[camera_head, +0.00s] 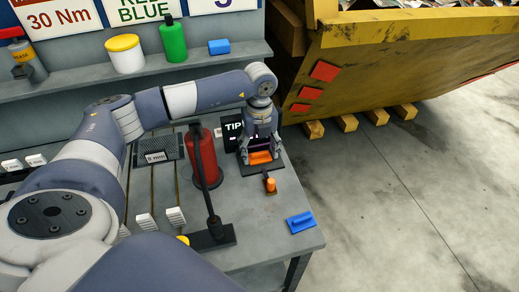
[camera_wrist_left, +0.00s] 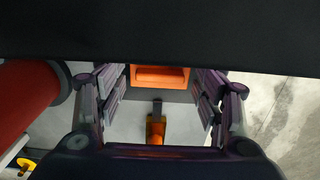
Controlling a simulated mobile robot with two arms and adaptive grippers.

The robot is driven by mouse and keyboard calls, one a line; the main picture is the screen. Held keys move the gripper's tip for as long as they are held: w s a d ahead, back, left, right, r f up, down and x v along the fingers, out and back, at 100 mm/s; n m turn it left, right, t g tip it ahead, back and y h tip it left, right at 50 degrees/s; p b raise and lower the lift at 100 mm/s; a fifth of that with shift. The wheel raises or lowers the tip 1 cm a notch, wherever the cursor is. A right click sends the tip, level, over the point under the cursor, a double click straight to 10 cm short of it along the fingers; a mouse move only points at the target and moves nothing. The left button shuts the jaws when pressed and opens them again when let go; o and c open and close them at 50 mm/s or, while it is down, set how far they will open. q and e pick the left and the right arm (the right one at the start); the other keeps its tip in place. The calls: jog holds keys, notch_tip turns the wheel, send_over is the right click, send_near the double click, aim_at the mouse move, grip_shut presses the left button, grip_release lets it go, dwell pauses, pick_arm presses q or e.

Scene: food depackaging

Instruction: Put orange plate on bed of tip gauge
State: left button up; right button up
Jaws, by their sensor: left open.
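An orange plate (camera_head: 261,157) lies at the black-labelled tip gauge (camera_head: 233,130), directly below my left gripper (camera_head: 262,149). In the left wrist view the orange plate (camera_wrist_left: 160,76) shows beyond and between the fingertips of my open left gripper (camera_wrist_left: 160,92). The fingers stand to either side of it with gaps, and nothing is held. The gripper and arm hide much of the gauge, so I cannot tell whether the plate rests fully on the bed. An orange knob (camera_head: 271,185) on a dark stem sits in front of the plate. My right gripper is not in view.
A red cylinder with a black lever (camera_head: 205,158) stands close to the left of the gauge. A blue plate (camera_head: 300,222) lies near the table's front right corner. The grey table (camera_head: 255,225) is bare between them. A yellow skip (camera_head: 400,75) stands beyond.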

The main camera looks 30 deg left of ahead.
aim_at(260, 153)
pick_arm(q)
jog(key=shift+r, duration=0.25)
notch_tip(260, 153, up, 12)
jog(key=b, duration=0.3)
jog(key=shift+b, duration=0.35)
jog(key=shift+f, duration=0.1)
